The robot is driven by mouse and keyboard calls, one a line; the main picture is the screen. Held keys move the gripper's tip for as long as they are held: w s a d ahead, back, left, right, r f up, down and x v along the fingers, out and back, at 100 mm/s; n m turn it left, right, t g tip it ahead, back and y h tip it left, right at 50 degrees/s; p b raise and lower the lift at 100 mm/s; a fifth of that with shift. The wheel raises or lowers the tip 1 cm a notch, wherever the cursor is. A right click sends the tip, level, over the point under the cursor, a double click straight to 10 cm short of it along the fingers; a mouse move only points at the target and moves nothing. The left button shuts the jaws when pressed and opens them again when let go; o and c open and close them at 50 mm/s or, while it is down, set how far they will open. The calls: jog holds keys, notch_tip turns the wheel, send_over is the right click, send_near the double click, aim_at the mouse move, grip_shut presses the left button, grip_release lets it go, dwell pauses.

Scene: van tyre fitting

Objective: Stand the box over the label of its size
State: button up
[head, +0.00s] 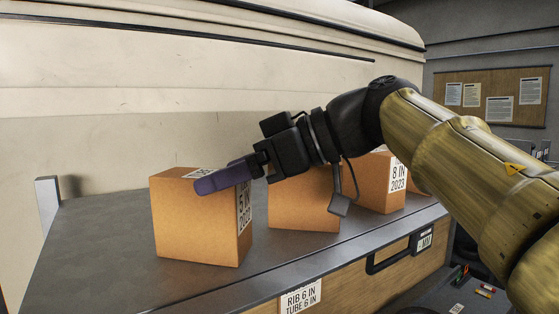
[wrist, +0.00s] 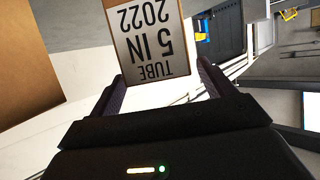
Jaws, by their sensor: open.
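A brown cardboard box (head: 190,230) stands at the left of the grey bench top; its label (wrist: 150,45) reads "TUBE 5 IN 2022" in the wrist view. My gripper (head: 222,178) is open at the top of this box. One purple finger crosses its near face in the head view; the other is hidden. In the wrist view the box's label face sits between the two fingers, with no clear contact. A second box (head: 300,210) stands behind my wrist, its label hidden. A third box (head: 368,193) reads "8 IN 2023". A size label (head: 300,297) on the wooden front reads "RIB 6 IN TUBE 6 IN".
The grey bench top (head: 100,240) is bare at the left and along its front edge. A pale van side (head: 150,110) rises behind it. A dark handle (head: 390,255) juts from the wooden front. Small coloured items (head: 485,291) lie lower right. A notice board (head: 490,97) hangs at the back.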

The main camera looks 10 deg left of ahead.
jog(key=b+v, duration=0.1)
jog(key=v, duration=0.7)
dwell(0.4)
